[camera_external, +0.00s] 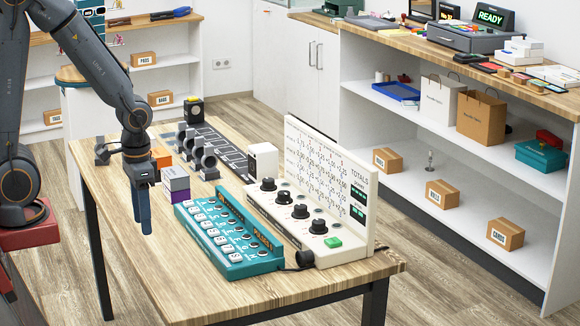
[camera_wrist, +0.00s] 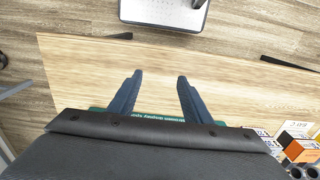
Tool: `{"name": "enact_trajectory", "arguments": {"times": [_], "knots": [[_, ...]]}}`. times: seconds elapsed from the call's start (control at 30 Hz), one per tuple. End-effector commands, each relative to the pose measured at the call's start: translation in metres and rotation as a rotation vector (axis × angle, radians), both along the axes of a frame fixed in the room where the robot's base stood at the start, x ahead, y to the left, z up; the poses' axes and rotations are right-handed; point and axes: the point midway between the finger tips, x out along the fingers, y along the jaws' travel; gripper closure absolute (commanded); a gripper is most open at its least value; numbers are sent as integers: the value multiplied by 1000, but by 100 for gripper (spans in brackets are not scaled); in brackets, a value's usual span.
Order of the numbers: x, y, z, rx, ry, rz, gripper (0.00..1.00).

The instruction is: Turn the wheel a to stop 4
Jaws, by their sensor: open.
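A white panel (camera_external: 358,190) with printed columns of numbers and "TOTALS" stands upright on the table. At its foot is a row of several black knobs on white dials, from the far knob (camera_external: 268,184) to the near knob (camera_external: 318,226). Their letters and stop marks are too small to read, so I cannot tell which is wheel a. My gripper (camera_external: 143,222) points down over the table's left side, left of the teal key box (camera_external: 238,266) and apart from the knobs. In the wrist view my gripper (camera_wrist: 160,77) is open and empty, with no knob in view.
The teal box lies between my gripper and the knobs. A green button (camera_external: 333,242) and a black ball (camera_external: 305,259) are at the panel's near end. Black ring-shaped pieces (camera_external: 206,160) and a purple-and-white box (camera_external: 176,184) stand behind. The table's near left is clear.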

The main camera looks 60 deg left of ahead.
Motion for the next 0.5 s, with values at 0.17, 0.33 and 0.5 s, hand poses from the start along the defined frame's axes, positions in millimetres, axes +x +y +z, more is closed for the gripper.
{"name": "enact_trajectory", "arguments": {"times": [0.17,0.33,0.5], "knots": [[27,4,8,-14,-6,-32,55],[105,23,25,-62,-31,-144,55],[193,58,37,-115,-86,-292,55]]}}
